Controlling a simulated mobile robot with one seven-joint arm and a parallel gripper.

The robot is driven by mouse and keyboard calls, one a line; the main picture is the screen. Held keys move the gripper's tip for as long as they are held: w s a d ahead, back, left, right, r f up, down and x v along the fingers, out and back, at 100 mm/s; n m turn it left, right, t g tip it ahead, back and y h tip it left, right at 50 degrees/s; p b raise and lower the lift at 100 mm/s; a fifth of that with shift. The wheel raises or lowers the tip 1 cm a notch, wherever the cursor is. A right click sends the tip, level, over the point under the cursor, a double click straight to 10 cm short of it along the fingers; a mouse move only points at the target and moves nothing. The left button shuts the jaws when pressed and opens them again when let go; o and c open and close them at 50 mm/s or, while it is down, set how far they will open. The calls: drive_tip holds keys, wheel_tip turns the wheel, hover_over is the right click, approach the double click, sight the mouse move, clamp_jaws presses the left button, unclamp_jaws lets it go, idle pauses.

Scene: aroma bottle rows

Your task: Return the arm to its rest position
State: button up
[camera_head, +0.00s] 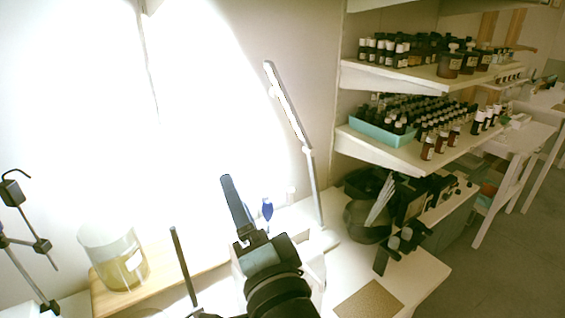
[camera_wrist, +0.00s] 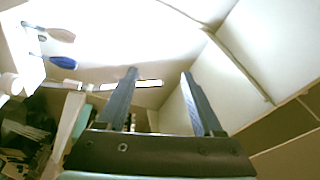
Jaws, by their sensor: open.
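My gripper (camera_wrist: 159,73) is open in the wrist view, with its two dark fingers apart and nothing between them. In the head view my gripper (camera_head: 229,184) is raised over the white table, with a dark finger pointing up and slightly left. The fingers overlap or hide each other there. My arm reaches in from the bottom edge.
A glass beaker (camera_head: 122,262) stands on a wooden board at left, beside a dark lab stand (camera_head: 42,246). A lamp arm (camera_head: 288,105) rises behind my gripper. Shelves at right hold bottle rows and a teal tray (camera_head: 375,134). A small blue object (camera_head: 267,208) sits behind.

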drive_tip(key=s+d+r+n+t+h, duration=0.2)
drive_tip(key=s+r+n+t, duration=0.1)
drive_tip(key=r, duration=0.6)
drive_tip(key=s+d+r+n+t+h, duration=0.2)
drive_tip(key=s+r, duration=0.3)
drive_tip(key=r, duration=0.5)
drive_tip(key=s+d+r+n+t+h, duration=0.2)
drive_tip(key=s+r+n+t+h, duration=0.2)
drive_tip(key=r, duration=0.6)
drive_tip(key=shift+s+r+n, duration=0.15)
drive_tip(key=shift+s+n, duration=0.1)
drive_tip(key=shift+n, duration=0.05)
